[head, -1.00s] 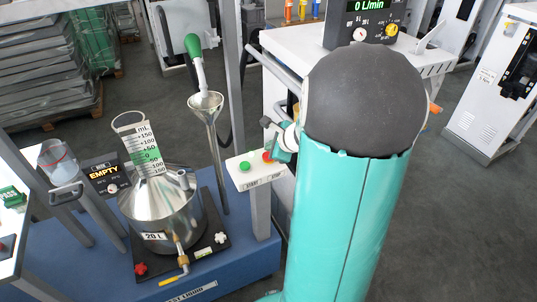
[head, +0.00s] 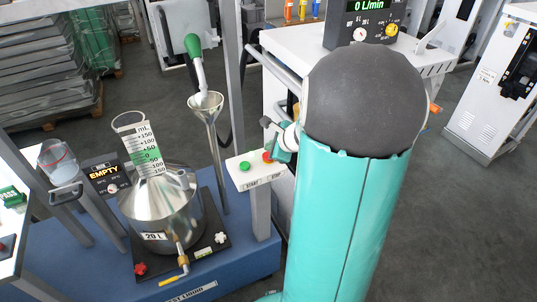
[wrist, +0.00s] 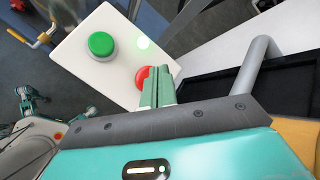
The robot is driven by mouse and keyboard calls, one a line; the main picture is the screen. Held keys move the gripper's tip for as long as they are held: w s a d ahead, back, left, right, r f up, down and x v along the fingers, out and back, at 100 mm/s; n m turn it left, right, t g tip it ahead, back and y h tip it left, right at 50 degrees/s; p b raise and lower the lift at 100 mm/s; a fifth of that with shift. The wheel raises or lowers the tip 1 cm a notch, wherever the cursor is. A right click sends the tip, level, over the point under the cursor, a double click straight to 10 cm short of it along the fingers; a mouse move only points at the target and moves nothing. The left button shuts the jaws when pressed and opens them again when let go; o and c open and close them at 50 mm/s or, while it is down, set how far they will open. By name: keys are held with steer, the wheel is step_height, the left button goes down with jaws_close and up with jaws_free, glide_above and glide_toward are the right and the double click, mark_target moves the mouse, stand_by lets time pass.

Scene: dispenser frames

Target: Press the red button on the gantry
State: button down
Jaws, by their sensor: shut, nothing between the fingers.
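The red button (head: 267,157) sits on the right part of a white button box on the gantry post, in the head view. In the wrist view the red button (wrist: 142,76) is partly hidden behind my gripper's fingertips. The green button (head: 244,166) is left of it, and also shows in the wrist view (wrist: 101,45). My gripper (wrist: 158,73) is shut and empty, its tips overlapping the red button's right side in the picture. I cannot tell whether they touch it. In the head view my gripper (head: 272,137) is at the button, largely hidden by my arm.
A steel 20 L vessel (head: 160,210) and a funnel with a green-handled nozzle (head: 205,102) stand left. A grey tube handle (wrist: 258,67) is right of the box in the wrist view.

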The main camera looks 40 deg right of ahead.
steer(key=shift+f, duration=0.15)
stand_by(0.3)
steer(key=shift+f, duration=0.3)
steer(key=shift+f, duration=0.45)
stand_by(0.6)
stand_by(0.4)
steer(key=shift+r, duration=0.85)
steer(key=shift+r, duration=2.55)
